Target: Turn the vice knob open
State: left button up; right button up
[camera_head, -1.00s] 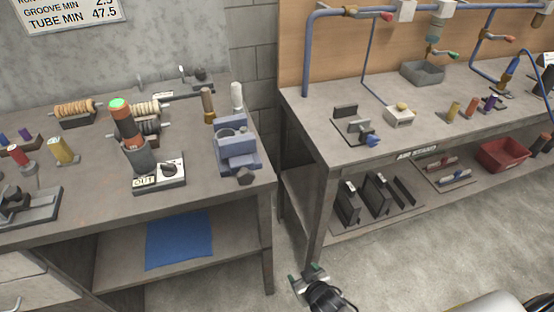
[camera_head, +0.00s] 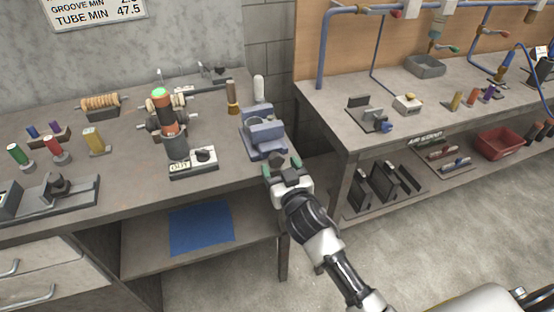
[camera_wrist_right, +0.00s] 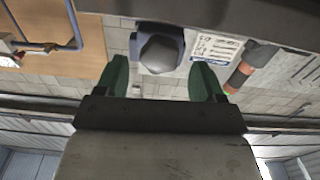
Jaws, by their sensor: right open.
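The blue-grey vice (camera_head: 262,132) sits at the right front corner of the left workbench. Its dark grey knob (camera_wrist_right: 160,54) shows in the right wrist view, between and just beyond my green fingertips, with the blue vice body (camera_wrist_right: 174,33) behind it. In the head view my gripper hides most of the knob. My right gripper (camera_head: 282,166) is at the bench's front edge, right in front of the vice; it also shows in the right wrist view (camera_wrist_right: 160,70). It is open, with a gap visible on both sides of the knob. My left gripper is not in view.
A second workbench (camera_head: 335,112) is at the right.

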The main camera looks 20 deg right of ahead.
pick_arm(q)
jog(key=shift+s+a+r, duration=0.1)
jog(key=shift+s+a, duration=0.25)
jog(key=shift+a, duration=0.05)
pick_arm(e)
jog(key=shift+w, duration=1.35)
jog(key=c, duration=0.9)
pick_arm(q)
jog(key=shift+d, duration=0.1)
pick_arm(e)
jog(key=shift+c, duration=0.2)
jog(key=n, duration=0.4)
jog(key=shift+a+n+p, duration=0.15)
jog(key=shift+n+p, duration=0.15)
jog(key=shift+p, duration=0.05)
jog(key=n, duration=0.4)
jog(key=shift+f+n, duration=0.1)
jog(key=shift+n, duration=0.2)
jog(key=n+p, duration=0.1)
jog(key=n, duration=0.3)
jog(key=shift+n, duration=0.3)
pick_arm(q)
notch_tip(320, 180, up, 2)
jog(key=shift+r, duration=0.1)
pick_arm(e)
jog(key=n, duration=0.4)
jog(key=shift+f+n, duration=0.2)
jog(key=shift+n, duration=0.2)
